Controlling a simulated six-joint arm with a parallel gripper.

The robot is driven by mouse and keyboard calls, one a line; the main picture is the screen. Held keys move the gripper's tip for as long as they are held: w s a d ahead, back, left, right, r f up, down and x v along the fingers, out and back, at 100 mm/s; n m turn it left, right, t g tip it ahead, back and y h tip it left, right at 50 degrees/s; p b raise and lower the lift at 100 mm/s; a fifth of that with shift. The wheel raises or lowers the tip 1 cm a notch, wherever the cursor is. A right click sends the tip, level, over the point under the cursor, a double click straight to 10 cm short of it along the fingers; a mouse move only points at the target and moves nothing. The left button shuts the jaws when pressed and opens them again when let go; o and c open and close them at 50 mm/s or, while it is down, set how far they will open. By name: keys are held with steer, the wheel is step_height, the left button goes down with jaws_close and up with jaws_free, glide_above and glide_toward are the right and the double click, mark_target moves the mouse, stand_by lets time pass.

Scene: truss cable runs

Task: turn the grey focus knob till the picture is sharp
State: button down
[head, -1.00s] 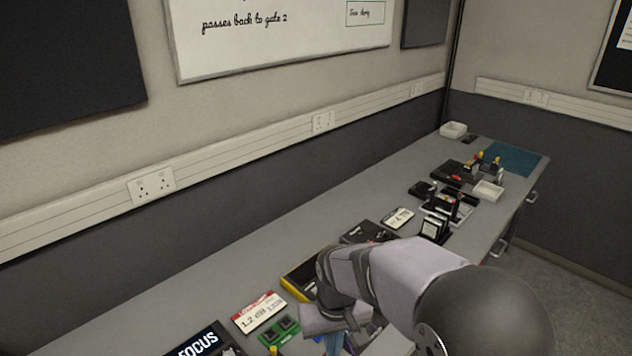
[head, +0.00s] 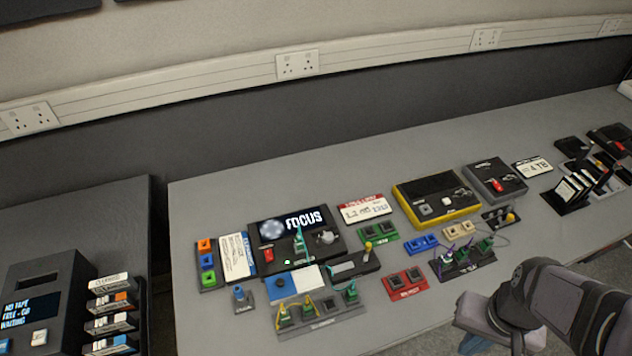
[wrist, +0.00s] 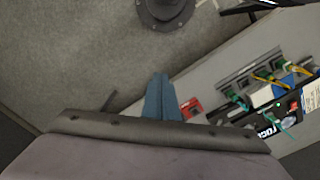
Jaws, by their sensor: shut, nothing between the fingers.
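A black device with a lit screen (head: 300,221) reading FOCUS stands on the bench at the middle left of the head view. Its letters are readable beside a pale round shape. The grey focus knob (head: 325,237) is on the device's front right. Part of the device (wrist: 266,131) shows at the lower right of the wrist view; I cannot make out the knob there. My gripper (wrist: 161,90) has blue fingers shut together and empty, apart from the device.
A green plug (head: 300,246) stands before the screen. A socket block with cables (head: 322,320), a red socket block (head: 406,283) and a yellow-edged box (head: 437,197) are nearby. The bench is bare along its back. A gap separates the left bench.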

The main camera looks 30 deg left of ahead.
steer(key=c, duration=2.4)
jaws_free()
steer(key=shift+c, duration=0.2)
steer(key=o, duration=0.5)
steer(key=shift+w, duration=0.1)
steer(key=o, duration=0.5)
steer(key=w+a+f+n+b, duration=0.1)
steer(key=w+a+b, duration=0.1)
steer(key=w+a+f+b, duration=0.1)
steer(key=w+a, duration=0.1)
steer(key=w, duration=0.1)
steer(key=w+a+f+n+t+b, duration=0.1)
steer(key=w+a+b, duration=0.1)
steer(key=w, duration=0.1)
steer(key=shift+w+a+f+n+b, duration=0.15)
steer(key=shift+w+n+b, duration=0.05)
steer(key=shift+n+b, duration=0.1)
steer(key=n+t+y+b, duration=0.25)
steer(key=n+b, duration=0.35)
steer(key=b, duration=0.5)
glide_toward(329, 236)
steer(key=shift+y, duration=0.35)
steer(key=shift+d+p+x, duration=0.15)
steer(key=shift+p+x, duration=0.25)
steer(key=shift+x, duration=1.55)
steer(key=shift+d+p+x, duration=0.1)
steer(key=shift+p+x, duration=0.3)
steer(key=shift+x, duration=1.6)
steer(key=shift+s+f, duration=0.1)
steer(key=c, duration=1.1)
